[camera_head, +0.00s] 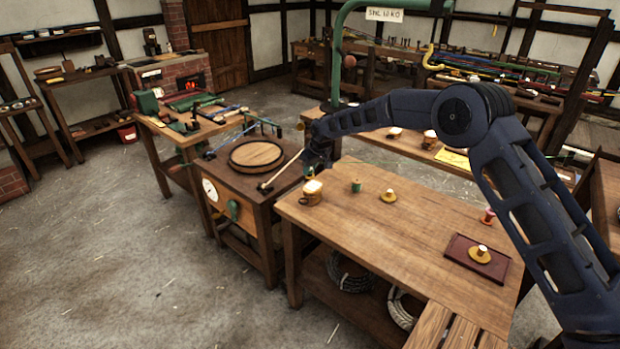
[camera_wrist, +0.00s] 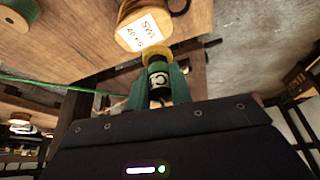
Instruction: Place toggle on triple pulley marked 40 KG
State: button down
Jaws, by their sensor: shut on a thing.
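The triple pulley (camera_wrist: 136,12) is a wooden block with a white label reading SWL 40 KG, standing at the near-left corner of the workbench. It also shows in the head view (camera_head: 312,198), just below my gripper (camera_head: 314,168). In the wrist view my gripper (camera_wrist: 158,82) has green fingers shut on the toggle (camera_wrist: 157,57), which has a yellow flange and a white part with a dark mark. The flange lies close to the pulley's label end; I cannot tell whether they touch. In the head view the held toggle is mostly hidden.
A green spool (camera_head: 356,186) stands right of the pulley.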

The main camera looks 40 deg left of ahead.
aim_at(312, 173)
jog(key=shift+f, duration=2.15)
jog(key=shift+f, duration=0.15)
jog(key=c, duration=1.3)
grip_release()
jog(key=shift+o, duration=0.2)
jog(key=v, duration=1.2)
jog(key=shift+w+r, duration=0.1)
jog(key=shift+r, duration=0.15)
